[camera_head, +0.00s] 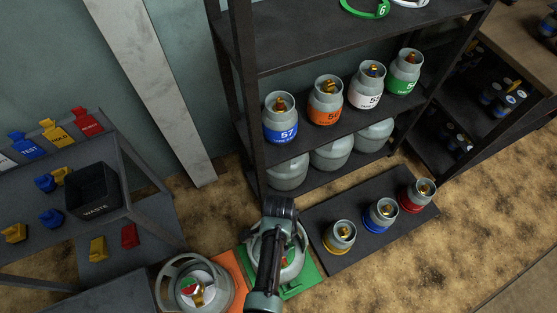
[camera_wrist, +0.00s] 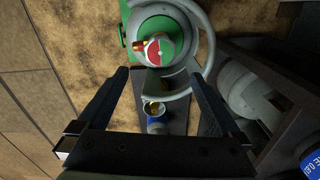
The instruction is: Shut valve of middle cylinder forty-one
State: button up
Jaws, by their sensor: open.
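A large grey cylinder stands on a green mat in the head view, mostly hidden behind my arm; part of its body (camera_head: 297,262) shows. In the wrist view the cylinder's round collar (camera_wrist: 205,40) surrounds a red and green valve wheel (camera_wrist: 160,49) with a brass fitting beside it. My gripper (camera_wrist: 160,72) is open and empty, its fingers spread on either side of the view below the wheel. Another large grey cylinder (camera_head: 216,282), also with a red and green valve, stands to the left in the head view. I cannot read the number forty-one on any cylinder.
A shelf rack (camera_head: 262,185) with numbered cylinders stands behind. A dark floor mat (camera_head: 325,210) holds small cylinders with yellow, blue and red bands. A grey table (camera_head: 150,175) at left carries a black waste bin (camera_head: 93,190) and coloured tags.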

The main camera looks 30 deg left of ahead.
jog(key=shift+r+p, duration=0.5)
jog(key=shift+r, duration=1.35)
